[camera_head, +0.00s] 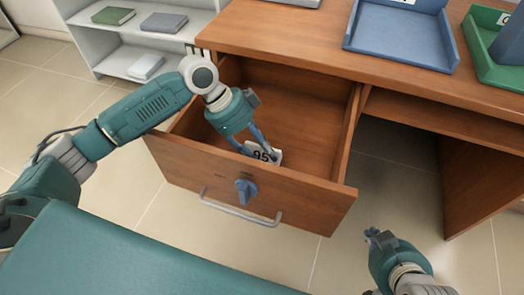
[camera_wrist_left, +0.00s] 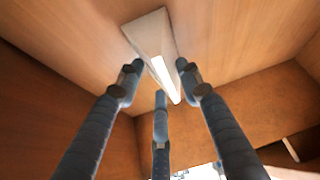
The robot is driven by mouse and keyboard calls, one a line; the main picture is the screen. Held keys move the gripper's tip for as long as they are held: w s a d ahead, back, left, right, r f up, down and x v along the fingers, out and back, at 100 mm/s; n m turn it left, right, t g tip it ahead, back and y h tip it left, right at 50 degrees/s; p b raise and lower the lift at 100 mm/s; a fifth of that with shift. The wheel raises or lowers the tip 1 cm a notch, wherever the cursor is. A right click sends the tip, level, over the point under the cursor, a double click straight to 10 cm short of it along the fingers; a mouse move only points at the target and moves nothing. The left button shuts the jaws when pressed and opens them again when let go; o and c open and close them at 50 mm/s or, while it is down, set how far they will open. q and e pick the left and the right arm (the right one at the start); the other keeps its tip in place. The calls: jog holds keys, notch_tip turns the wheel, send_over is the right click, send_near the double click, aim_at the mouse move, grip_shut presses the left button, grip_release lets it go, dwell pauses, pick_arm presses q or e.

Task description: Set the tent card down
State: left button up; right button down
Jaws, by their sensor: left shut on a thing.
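The tent card (camera_head: 264,154) is small and white with the dark number 95 on it. It is inside the open wooden drawer (camera_head: 312,118), close behind the drawer front. My left gripper (camera_head: 258,146) reaches down into the drawer and is shut on the card. In the left wrist view the card (camera_wrist_left: 150,35) shows as a pale folded wedge between the fingers (camera_wrist_left: 158,85). I cannot tell whether it touches the drawer floor. My right gripper (camera_head: 377,237) is right of the drawer, away from the card; its finger opening is unclear.
The desk top (camera_head: 290,30) above holds a blue tray (camera_head: 400,38) and a green tray (camera_head: 490,68). A white shelf (camera_head: 100,55) stands left. The drawer's rear floor is clear.

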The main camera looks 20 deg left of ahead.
pick_arm(q)
jog(key=shift+f, duration=0.1)
dwell(0.3)
jog(key=o, duration=1.1)
jog(key=shift+o, duration=0.2)
jog(key=p+v, duration=0.2)
jog(key=v, duration=0.5)
jog(key=shift+d, duration=0.1)
jog(key=p+v, duration=0.1)
jog(key=v, duration=0.4)
pick_arm(e)
jog(key=s+d+f+g, duration=0.1)
jog(key=s+g, duration=0.1)
jog(key=s, duration=0.3)
jog(key=s+d+f+g+h, duration=0.1)
jog(key=s+d+g, duration=0.1)
jog(key=s, duration=0.3)
jog(key=shift+f+g, duration=0.3)
